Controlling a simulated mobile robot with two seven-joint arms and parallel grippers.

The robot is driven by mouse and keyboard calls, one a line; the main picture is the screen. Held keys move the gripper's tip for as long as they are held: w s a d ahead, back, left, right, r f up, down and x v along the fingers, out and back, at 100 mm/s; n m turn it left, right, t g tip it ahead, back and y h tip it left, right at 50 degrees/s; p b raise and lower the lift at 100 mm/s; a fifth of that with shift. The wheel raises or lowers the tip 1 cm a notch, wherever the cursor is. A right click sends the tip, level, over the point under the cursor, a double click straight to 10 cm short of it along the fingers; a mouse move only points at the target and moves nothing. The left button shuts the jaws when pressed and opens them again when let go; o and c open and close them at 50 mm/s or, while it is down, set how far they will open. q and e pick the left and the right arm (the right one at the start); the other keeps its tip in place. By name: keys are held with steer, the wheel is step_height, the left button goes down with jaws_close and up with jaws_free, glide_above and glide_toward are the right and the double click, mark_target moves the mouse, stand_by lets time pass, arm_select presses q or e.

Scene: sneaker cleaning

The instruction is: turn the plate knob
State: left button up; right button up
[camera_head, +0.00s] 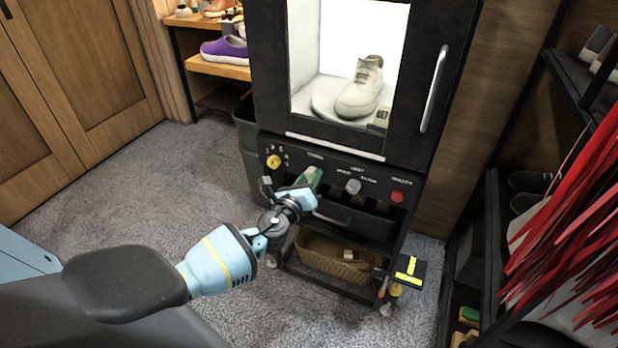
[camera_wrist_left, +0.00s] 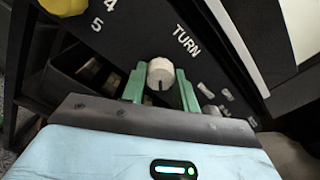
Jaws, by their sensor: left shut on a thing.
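The plate knob (camera_wrist_left: 160,74) is a small white round knob with a dark mark, beside the "TURN" lettering on the black panel. My left gripper (camera_head: 312,178) has its green fingers on either side of this knob in the left wrist view (camera_wrist_left: 160,86), shut on it. In the head view the fingers and hand hide the knob. The white round plate (camera_head: 322,98) is inside the lit cabinet above, with a pale sneaker (camera_head: 362,88) on it. My right gripper is not in view.
The panel also has a yellow knob (camera_head: 273,161), a grey knob (camera_head: 353,187) and a red button (camera_head: 397,197). The cabinet door has a metal handle (camera_head: 433,88). A wicker basket (camera_head: 325,262) sits below. Red strips (camera_head: 575,215) hang at the right.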

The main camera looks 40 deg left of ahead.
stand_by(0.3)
arm_select(q)
steer(key=o, duration=1)
steer(key=shift+p+v, duration=0.5)
steer(key=shift+v, duration=3.4)
